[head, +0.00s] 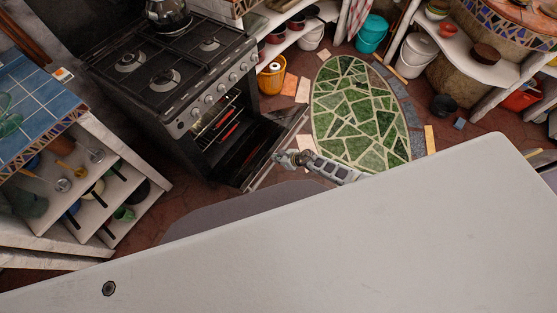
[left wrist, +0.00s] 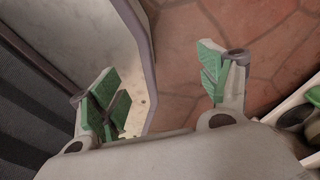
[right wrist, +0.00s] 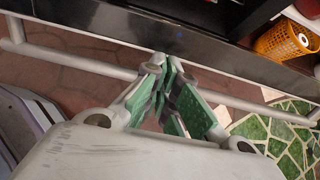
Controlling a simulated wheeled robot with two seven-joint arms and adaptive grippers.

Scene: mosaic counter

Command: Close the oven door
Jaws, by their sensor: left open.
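The black oven (head: 190,125) stands at the upper left of the head view. Its door (head: 250,152) is open, folded down and out, with racks showing inside. My right gripper (head: 282,157) is at the door's outer edge. In the right wrist view, the pale handle bar (right wrist: 245,106) runs crosswise at my right gripper (right wrist: 166,62). Its fingertips are together and reach past the bar; whether they touch it is hidden. My left gripper (left wrist: 160,88) is open and empty above the floor in the left wrist view, and out of the head view.
A white surface (head: 330,240) fills the front of the head view. A shelf unit with dishes (head: 90,215) stands left of the oven. A green mosaic (head: 360,115) and an orange basket (head: 271,78) are beyond the door. Red tiled floor (left wrist: 225,40) lies below my left gripper.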

